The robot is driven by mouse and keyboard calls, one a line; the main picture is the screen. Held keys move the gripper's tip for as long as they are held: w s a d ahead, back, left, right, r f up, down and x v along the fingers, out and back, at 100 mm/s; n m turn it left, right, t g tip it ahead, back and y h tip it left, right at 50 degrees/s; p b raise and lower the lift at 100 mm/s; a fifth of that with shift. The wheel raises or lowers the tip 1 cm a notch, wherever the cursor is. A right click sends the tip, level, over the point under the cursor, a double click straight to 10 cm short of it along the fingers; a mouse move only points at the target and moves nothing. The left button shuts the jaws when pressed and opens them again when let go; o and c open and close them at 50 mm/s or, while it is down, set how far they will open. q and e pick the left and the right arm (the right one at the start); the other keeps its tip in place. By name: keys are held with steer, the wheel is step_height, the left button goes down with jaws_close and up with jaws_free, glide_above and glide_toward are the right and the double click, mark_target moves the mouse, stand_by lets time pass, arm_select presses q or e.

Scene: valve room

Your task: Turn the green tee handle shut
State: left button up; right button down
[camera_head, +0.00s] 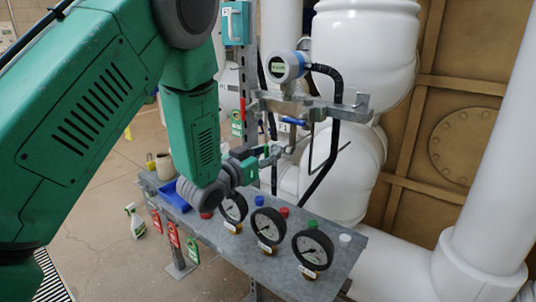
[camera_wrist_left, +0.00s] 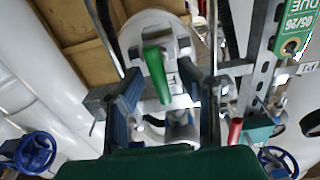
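The green tee handle (camera_wrist_left: 155,74) shows in the left wrist view, mounted on a grey metal valve body. It hangs nearly upright in the picture, tilted slightly. My left gripper (camera_wrist_left: 168,90) is open, with one dark finger on each side of the handle and visible gaps to both. In the head view my left gripper (camera_head: 268,157) reaches in from the left to the pipework behind the bench. The handle is not clearly made out there, being small and partly behind the gripper. My right gripper is in neither view.
A metal bench (camera_head: 255,262) with several pressure gauges stands below my left arm. A blue-handled valve (camera_head: 295,121) and a transmitter (camera_head: 286,66) sit close above the gripper. In the wrist view, a red lever (camera_wrist_left: 235,130) and blue handwheel (camera_wrist_left: 36,152) flank it.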

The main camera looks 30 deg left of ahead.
arm_select(q)
steer(key=s+a, duration=0.1)
steer(key=s, duration=1)
steer(key=shift+s+f, duration=0.15)
steer(key=shift+s, duration=0.25)
steer(key=f+g, duration=0.1)
steer(key=f, duration=0.2)
steer(key=s+d+f+g, duration=0.1)
steer(key=f, duration=0.3)
steer(key=d+f+g, duration=0.1)
steer(key=f+g, duration=0.1)
steer(key=f, duration=0.2)
steer(key=shift+s+d+f+y, duration=0.1)
steer(key=shift+s+f+y, duration=0.05)
steer(key=shift+s+y, duration=0.25)
steer(key=s+d+f+g, duration=0.3)
steer(key=s+f+g, duration=0.25)
steer(key=f, duration=0.55)
steer(key=s+d+f+g, duration=0.2)
steer(key=s+f+g, duration=0.2)
steer(key=s, duration=0.5)
steer(key=s+d+f+g, duration=0.3)
steer(key=s+f+g, duration=0.1)
steer(key=s+f, duration=0.4)
steer(key=s, duration=0.2)
steer(key=shift+s+f+y, duration=0.3)
steer(key=shift+f+y, duration=0.05)
steer(key=shift+y, duration=0.05)
